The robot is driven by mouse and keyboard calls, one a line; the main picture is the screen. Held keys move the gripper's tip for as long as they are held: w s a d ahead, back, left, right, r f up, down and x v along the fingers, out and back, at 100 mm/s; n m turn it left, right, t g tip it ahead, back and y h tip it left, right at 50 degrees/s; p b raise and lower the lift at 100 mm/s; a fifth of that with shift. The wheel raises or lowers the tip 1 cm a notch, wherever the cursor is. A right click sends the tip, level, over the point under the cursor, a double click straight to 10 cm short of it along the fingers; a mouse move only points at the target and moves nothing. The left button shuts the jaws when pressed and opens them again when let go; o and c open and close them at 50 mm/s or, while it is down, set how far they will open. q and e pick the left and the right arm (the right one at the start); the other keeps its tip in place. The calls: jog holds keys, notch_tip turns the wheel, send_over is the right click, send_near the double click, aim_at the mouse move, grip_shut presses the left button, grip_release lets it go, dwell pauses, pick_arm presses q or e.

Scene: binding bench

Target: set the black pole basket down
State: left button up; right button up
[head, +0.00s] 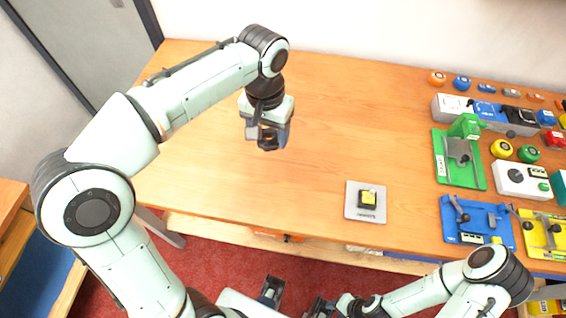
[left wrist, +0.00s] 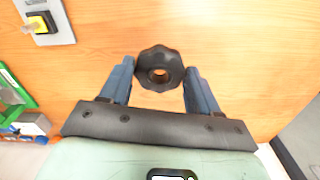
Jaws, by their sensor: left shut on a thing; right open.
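The black pole basket (left wrist: 160,68) is a small dark round piece with a scalloped edge and a hole in its middle. My left gripper (left wrist: 158,78) is shut on it, with one blue finger on each side. In the head view the basket (head: 268,144) shows as a dark shape at the tips of my left gripper (head: 270,136), over the left-middle part of the bench. I cannot tell whether it touches the wood. My right gripper (head: 295,299) is open and empty at the bottom of the head view, in front of the bench edge.
The wooden bench (head: 330,120) is bare around the left gripper. A grey plate with a black and yellow piece (head: 367,199) lies near the front edge. Green (head: 458,170), blue (head: 470,228) and yellow fixtures, a white box and several small coloured parts crowd the right side.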

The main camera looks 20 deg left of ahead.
aim_at(272, 179)
pick_arm(q)
notch_tip(272, 179, down, 18)
jog(key=b, duration=0.2)
jog(key=shift+w+b, duration=0.1)
jog(key=shift+b, duration=0.3)
jog(key=shift+f, duration=0.15)
jog(key=o, duration=1)
jog(key=shift+o, duration=0.2)
jog(key=shift+r, duration=0.2)
notch_tip(272, 179, up, 12)
jog(key=p, duration=0.2)
jog(key=shift+f, duration=0.1)
